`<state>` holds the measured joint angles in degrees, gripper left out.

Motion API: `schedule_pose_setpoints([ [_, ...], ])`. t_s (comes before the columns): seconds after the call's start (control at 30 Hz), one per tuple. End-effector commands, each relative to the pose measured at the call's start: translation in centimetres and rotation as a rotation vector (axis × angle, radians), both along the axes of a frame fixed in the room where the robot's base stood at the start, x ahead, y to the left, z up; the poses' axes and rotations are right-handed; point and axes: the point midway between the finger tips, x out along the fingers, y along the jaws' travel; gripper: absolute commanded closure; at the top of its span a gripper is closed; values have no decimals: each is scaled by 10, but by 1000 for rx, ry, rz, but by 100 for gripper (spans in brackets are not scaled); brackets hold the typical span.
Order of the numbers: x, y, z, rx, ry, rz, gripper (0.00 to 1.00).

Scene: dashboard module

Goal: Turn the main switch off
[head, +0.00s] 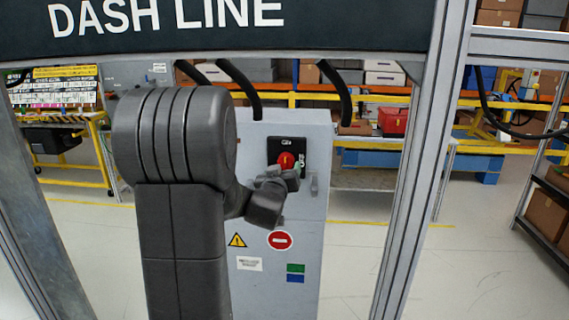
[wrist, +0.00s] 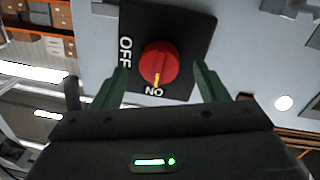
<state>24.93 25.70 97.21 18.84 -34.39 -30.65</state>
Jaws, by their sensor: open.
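The main switch is a red round knob (wrist: 158,62) on a black plate (wrist: 196,30) with OFF and ON labels. Its yellow mark points at the ON label in the wrist view. In the head view the red knob (head: 286,160) shows high on the grey cabinet (head: 312,225), just above my gripper (head: 284,178). In the wrist view my gripper (wrist: 160,68) is open, with one green finger on each side of the knob. Gaps show between the fingers and the knob; I cannot tell how far the tips reach along its depth.
A metal frame post (head: 405,200) stands right of the cabinet, and a dark DASH LINE sign (head: 330,25) spans the top. Open floor (head: 480,240) lies to the right, before a shelf of boxes (head: 550,205).

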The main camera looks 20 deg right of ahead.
Motion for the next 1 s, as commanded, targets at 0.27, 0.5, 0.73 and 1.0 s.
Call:
schedule_pose_setpoints([
  [0.27,22,-16,1,0,1,0,33],
  [0.5,25,-18,0,-1,1,1,33],
  [0.73,25,-18,0,0,0,1,55],
  [1.0,25,-18,0,2,-2,0,78],
])
